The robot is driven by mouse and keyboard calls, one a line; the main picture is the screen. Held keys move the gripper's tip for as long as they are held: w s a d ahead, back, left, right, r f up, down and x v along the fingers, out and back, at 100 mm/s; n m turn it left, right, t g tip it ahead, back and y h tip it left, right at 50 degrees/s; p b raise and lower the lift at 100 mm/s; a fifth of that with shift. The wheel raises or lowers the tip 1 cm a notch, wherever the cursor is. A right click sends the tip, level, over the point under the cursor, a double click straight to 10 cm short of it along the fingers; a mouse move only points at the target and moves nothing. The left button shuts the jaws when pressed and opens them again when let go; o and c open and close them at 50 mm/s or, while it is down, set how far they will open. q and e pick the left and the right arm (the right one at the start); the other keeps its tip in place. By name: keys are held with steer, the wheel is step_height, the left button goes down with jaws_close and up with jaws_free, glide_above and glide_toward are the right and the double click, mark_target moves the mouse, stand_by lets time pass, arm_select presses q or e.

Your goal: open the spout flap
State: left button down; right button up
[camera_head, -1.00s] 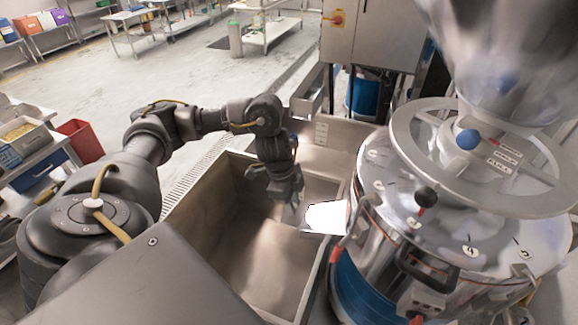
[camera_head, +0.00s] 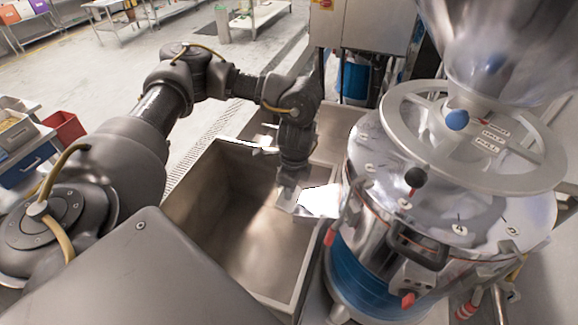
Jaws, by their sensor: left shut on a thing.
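The grinder (camera_head: 383,254) stands at the right, a steel drum with a blue lower band. Its spout (camera_head: 320,201), bright and washed out, sticks out to the left over the steel bin (camera_head: 250,230). My left gripper (camera_head: 287,203) points down at the outer end of the spout and is shut on the spout flap there. The fingers and the flap are small and glary, so the flap's angle cannot be made out. My right gripper is not in view.
The grinder's top carries a large ring wheel (camera_head: 400,140) under a clear hopper (camera_head: 500,50), and a black-knobbed lever (camera_head: 415,178). The bin's walls surround the space below my left gripper. A steel cabinet (camera_head: 365,25) stands behind.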

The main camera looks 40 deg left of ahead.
mark_target(294, 199)
arm_select(q)
steer(key=shift+s+d+f, duration=0.1)
steer(key=c, duration=1.2)
jaws_free()
steer(key=shift+c, duration=0.2)
steer(key=shift+r, duration=0.55)
step_height(294, 199, up, 10)
steer(key=b, duration=0.2)
steer(key=shift+w+d, duration=0.2)
steer(key=shift+d, duration=0.2)
steer(key=shift+f, duration=0.15)
